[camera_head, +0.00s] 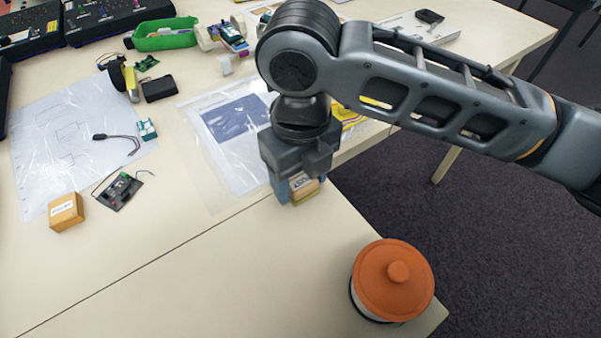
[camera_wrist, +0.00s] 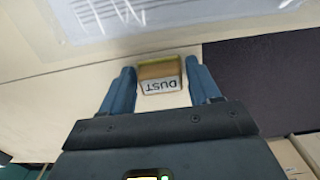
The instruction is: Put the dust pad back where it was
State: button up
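The dust pad (camera_wrist: 160,75) is a small wooden block with a yellow-green layer and a white label reading DUST, upside down in the wrist view. In the head view, the dust pad (camera_head: 304,188) is partly hidden by my gripper (camera_head: 297,190), near the table's right edge.
An orange-lidded jar (camera_head: 393,283) stands near the front right corner. Another labelled wooden block (camera_head: 66,212) and a small circuit board (camera_head: 119,191) lie at left. A clear plastic sleeve (camera_head: 205,165) lies left of my gripper. The front middle of the table is clear.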

aim_at(301, 179)
jog(key=shift+o, duration=1.3)
jog(key=shift+r, duration=0.1)
notch_tip(301, 179, up, 12)
jog(key=shift+r, duration=0.1)
dwell(0.9)
